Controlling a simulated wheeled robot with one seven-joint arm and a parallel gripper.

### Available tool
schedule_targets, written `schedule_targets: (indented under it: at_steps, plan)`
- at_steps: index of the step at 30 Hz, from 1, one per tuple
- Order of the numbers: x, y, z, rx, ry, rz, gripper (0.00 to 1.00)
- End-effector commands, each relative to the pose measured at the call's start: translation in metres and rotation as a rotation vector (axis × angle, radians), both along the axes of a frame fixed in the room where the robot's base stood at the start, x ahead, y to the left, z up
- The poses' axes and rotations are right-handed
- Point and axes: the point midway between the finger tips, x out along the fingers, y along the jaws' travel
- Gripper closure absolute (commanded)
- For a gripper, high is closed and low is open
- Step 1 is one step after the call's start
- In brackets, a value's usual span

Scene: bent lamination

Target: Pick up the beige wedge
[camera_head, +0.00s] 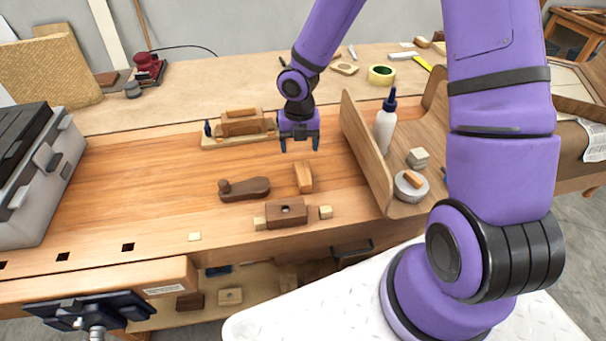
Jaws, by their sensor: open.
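A light tan wooden piece (303,177), the most wedge-like thing I see, lies on the workbench (120,190). I take it for the beige wedge, though its exact shape is hard to tell. My gripper (300,146) points down just behind the wedge in the picture, open and empty, with its two dark fingers apart. It does not appear to touch the wedge; its height above the bench is hard to judge.
A dark brown handled piece (245,189) lies left of the wedge. A brown block (286,212) between small pale blocks lies in front. A wooden jig (240,127) stands behind left. A curved wooden lamination (367,150) rises at right, near a white glue bottle (385,128).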

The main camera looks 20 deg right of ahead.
Motion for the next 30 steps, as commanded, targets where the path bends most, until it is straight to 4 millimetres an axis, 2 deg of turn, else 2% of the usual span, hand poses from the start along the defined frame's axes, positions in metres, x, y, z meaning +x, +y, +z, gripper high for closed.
schedule_targets:
  at_steps: [3, 11, 21, 30]
  plan:
    - [0.0, 0.001, -0.014, -0.001, 0.001, 0.002, 0.27]
    - [-0.001, -0.001, -0.031, -0.001, 0.001, 0.001, 0.27]
    - [-0.003, -0.005, -0.07, -0.001, 0.0, -0.001, 0.27]
    - [-0.003, -0.005, -0.073, -0.001, -0.002, -0.002, 0.27]
